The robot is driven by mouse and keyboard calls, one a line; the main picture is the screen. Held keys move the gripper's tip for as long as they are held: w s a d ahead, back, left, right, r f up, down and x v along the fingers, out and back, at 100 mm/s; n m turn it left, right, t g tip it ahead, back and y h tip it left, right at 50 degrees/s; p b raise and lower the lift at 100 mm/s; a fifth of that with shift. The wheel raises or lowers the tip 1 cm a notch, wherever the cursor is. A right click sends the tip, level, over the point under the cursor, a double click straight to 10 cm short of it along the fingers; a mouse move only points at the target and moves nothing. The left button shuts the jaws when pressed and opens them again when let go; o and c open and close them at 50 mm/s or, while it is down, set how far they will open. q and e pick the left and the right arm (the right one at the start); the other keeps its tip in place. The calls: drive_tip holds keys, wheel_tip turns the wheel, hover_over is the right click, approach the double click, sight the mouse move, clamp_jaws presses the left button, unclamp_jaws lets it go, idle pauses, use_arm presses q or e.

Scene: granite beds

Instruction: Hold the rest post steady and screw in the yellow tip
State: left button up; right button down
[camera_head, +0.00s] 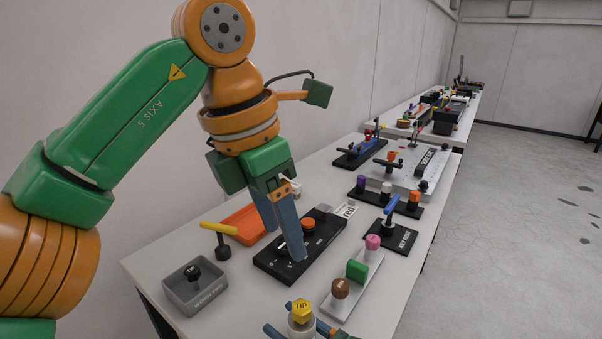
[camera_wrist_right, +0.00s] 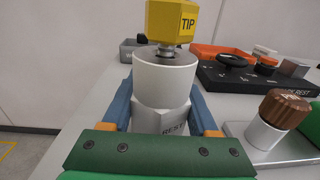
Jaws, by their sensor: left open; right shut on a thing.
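The rest post (camera_wrist_right: 165,78) is a pale grey cylinder on a faceted lower part with partly hidden lettering. It stands upright at the near edge in the head view (camera_head: 301,327). The yellow tip (camera_head: 302,309), a faceted block marked TIP, sits upright on it. In the right wrist view the tip (camera_wrist_right: 172,22) is cut off at the top, and a short grey stem shows between it and the post. My right gripper (camera_wrist_right: 162,108) is shut on the post, one blue finger on each side. My left gripper (camera_head: 285,243) is open and empty above a black panel, well behind the tip.
The black panel (camera_head: 327,239) carries an orange button. A light rail with brown, green and pink knobs (camera_head: 340,289) stands to the right of the post. A grey tray (camera_head: 195,295) and a yellow-handled tool (camera_head: 218,229) are at left. An orange tray (camera_head: 243,222) lies behind.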

drive_tip(key=shift+c, duration=0.4)
unclamp_jaws()
use_arm(q)
drive_tip(key=shift+s+a+r, duration=0.1)
drive_tip(key=shift+a+r, duration=0.05)
drive_tip(key=shift+r, duration=0.4)
use_arm(e)
drive_tip(key=v, duration=1.1)
drive_tip(key=shift+s+d, duration=0.2)
drive_tip(key=shift+d, duration=0.1)
drive_tip(key=shift+s+d, duration=0.1)
drive_tip(key=shift+d, duration=0.05)
